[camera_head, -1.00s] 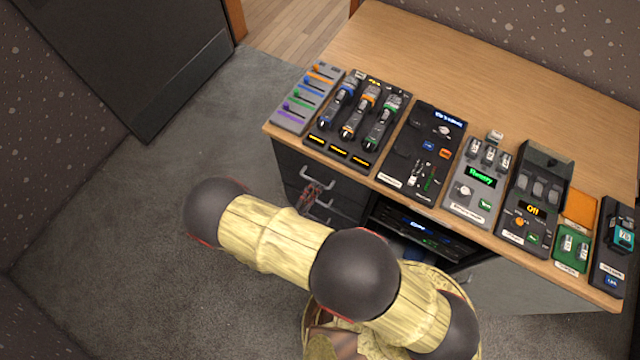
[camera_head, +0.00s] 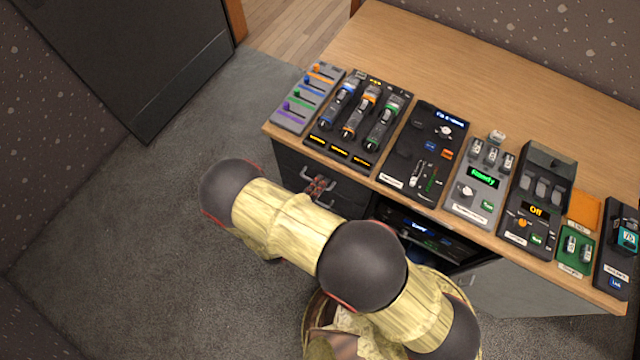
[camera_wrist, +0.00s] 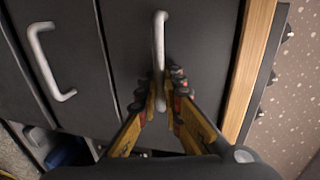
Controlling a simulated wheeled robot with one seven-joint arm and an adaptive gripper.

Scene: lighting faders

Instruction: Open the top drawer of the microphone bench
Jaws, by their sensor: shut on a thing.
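The microphone bench (camera_head: 470,75) has a wooden top and dark drawers at its left front. The top drawer (camera_head: 296,164) has a pale bar handle, partly hidden by my gripper (camera_head: 318,187) in the head view. In the wrist view, my gripper (camera_wrist: 161,108) is shut on the top drawer's handle (camera_wrist: 159,45), with a finger on each side of its lower end. The top drawer front (camera_wrist: 205,45) lies next to the wooden top edge. A second drawer's handle (camera_wrist: 48,62) is to the left, free of the gripper. The top drawer looks flush with the bench.
Several control panels, such as the fader panel (camera_head: 358,118), line the bench top's front edge. A shelf with a lit device (camera_head: 425,235) is right of the drawers. Grey carpet (camera_head: 130,250) in front of the drawers is clear.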

